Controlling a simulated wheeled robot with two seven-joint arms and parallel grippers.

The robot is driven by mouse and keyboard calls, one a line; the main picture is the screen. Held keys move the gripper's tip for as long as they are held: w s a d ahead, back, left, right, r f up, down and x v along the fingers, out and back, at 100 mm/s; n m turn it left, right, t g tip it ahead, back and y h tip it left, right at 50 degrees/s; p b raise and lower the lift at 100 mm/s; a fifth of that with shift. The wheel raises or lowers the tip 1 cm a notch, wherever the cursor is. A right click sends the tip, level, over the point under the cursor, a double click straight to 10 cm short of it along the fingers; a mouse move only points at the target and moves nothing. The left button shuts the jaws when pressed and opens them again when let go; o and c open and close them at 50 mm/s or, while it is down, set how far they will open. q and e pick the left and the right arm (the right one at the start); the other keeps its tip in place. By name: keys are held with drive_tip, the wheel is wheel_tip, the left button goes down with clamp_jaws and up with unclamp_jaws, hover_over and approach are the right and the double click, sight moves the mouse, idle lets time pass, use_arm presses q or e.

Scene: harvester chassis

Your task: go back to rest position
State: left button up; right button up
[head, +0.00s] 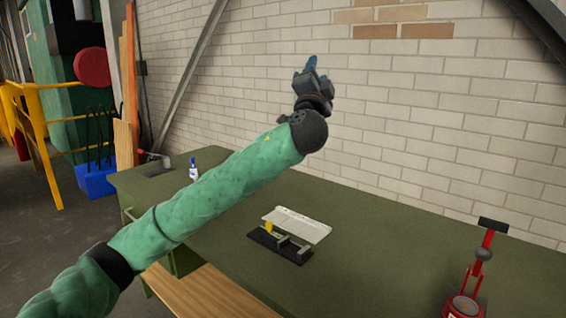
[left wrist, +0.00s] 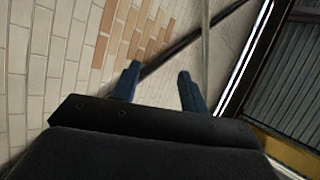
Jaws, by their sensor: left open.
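My left arm, in a green sleeve, reaches up from the lower left in the head view. Its gripper (head: 311,66) is raised above the green workbench (head: 370,225), in front of the white brick wall. In the left wrist view the two blue fingers of the left gripper (left wrist: 158,88) stand apart with nothing between them. The wall and a dark slanted beam lie behind them. My right gripper is not in either view.
On the bench are a black fixture (head: 280,244) with a pale plate (head: 297,226), a red tool (head: 467,300) at the right and a white bottle (head: 194,173). A yellow railing (head: 40,140) and blue bin (head: 97,180) stand left. Air around the raised gripper looks clear.

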use_arm(q)
drive_tip(key=s+a+f+n+g+y, duration=0.1)
drive_tip(key=s+a+f+n+g, duration=0.45)
drive_tip(key=f, duration=1.05)
drive_tip(key=s+a+f+n+g+y, duration=0.15)
drive_tip(key=s+a+f+g, duration=0.45)
drive_tip(key=f, duration=1)
drive_tip(key=s+a+f+n+g+y, duration=0.15)
drive_tip(key=s+a+f+n, duration=0.45)
drive_tip(key=f, duration=1)
drive_tip(key=s+a+f+g, duration=0.3)
drive_tip(key=s+f, duration=0.6)
drive_tip(key=s+a+f+g, duration=0.2)
drive_tip(key=s+f, duration=0.7)
drive_tip(key=s+f+g, duration=0.3)
drive_tip(key=s+f, duration=0.8)
drive_tip(key=s, duration=0.5)
drive_tip(key=shift+s+n+g, duration=0.25)
drive_tip(key=shift+n+g, duration=0.15)
